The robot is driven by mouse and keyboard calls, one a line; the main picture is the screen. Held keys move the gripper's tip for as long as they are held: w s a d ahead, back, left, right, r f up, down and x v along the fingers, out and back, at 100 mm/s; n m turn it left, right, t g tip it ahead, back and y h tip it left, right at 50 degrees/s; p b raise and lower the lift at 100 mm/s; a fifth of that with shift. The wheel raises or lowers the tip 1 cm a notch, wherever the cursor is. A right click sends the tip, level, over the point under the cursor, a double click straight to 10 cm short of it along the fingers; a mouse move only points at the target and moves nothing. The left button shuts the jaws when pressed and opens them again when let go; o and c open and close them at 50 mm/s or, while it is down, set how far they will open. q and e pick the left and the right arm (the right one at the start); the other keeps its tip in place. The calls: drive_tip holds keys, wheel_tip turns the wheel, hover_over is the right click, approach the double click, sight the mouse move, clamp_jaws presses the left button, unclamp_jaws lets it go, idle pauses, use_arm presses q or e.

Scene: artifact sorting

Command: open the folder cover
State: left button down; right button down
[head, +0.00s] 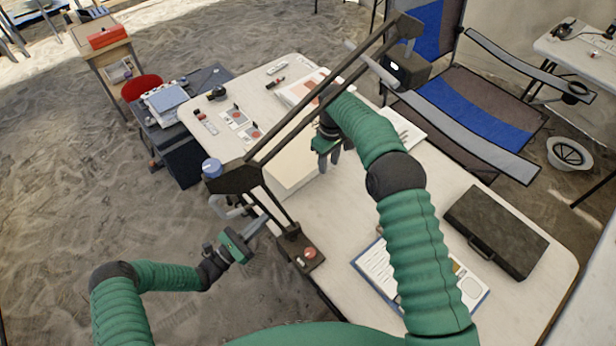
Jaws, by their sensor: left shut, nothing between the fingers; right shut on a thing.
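A cream folder (290,172) lies on the white table near its left edge, partly behind the dark lamp arm. My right gripper (329,160) is at the folder's right side, pointing down, shut on the edge of the folder cover. The fingers and my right arm hide part of that edge, and how far the cover is raised is hard to tell. My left gripper (256,226) is shut and empty, off the table's left edge, below the folder and apart from it.
A dark lamp arm (310,100) crosses above the folder, with its base (300,250) at the table's left edge. A black case (495,231) and a clipboard with papers (378,268) lie at the near right. A folding chair (470,100) stands behind the table.

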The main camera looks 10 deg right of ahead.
sight(315, 168)
use_arm(q)
drive_tip(key=x, duration=1.9)
drive_tip(key=shift+d, duration=0.45)
drive_tip(key=shift+w, duration=0.1)
drive_tip(key=shift+r+n, duration=0.4)
drive_tip(key=shift+r, duration=0.4)
use_arm(e)
drive_tip(key=c, duration=0.9)
unclamp_jaws()
drive_tip(key=shift+d+f, duration=0.1)
use_arm(q)
drive_tip(key=shift+f, duration=0.1)
